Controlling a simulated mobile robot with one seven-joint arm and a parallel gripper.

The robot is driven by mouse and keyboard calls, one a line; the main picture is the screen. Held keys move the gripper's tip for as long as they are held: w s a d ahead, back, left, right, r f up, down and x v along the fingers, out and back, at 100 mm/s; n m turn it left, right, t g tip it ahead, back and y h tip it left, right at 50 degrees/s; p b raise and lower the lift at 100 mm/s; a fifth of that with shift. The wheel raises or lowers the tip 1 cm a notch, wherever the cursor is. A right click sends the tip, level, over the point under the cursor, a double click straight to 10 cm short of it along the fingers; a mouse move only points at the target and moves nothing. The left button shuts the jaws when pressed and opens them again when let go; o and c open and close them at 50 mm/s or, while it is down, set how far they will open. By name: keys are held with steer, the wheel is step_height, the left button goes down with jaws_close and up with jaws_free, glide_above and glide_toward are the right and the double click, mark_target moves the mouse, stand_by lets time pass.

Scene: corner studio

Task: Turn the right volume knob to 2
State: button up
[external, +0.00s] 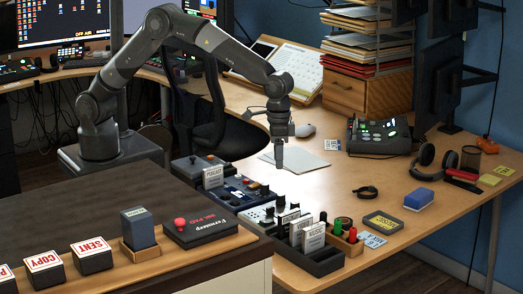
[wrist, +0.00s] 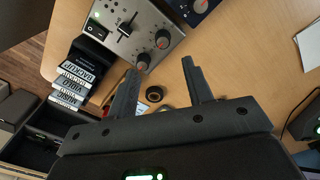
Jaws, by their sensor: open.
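A silver control panel (wrist: 110,10) lies on the desk at the top left of the wrist view. I cannot tell which is the right volume knob, and the dial marks are too small to read. In the external view the panel (external: 258,213) is partly hidden behind upright cards. My gripper (wrist: 160,65) is open and empty, apart from the knobs; it points down above the desk (external: 278,165).
A rack of labelled black cards (wrist: 73,78) stands beside the panel. A blue-black device (wrist: 200,8) adjoins the panel. A small dark ring (wrist: 155,93) lies on the desk near the fingers. White paper (external: 300,162) and clear desk lie to the panel's right.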

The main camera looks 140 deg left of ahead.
mark_target(281, 195)
steer(key=f, duration=1.2)
steer(key=shift+w+a, duration=0.2)
steer(key=shift+a, duration=0.2)
steer(key=shift+c, duration=0.5)
steer(key=c, duration=0.9)
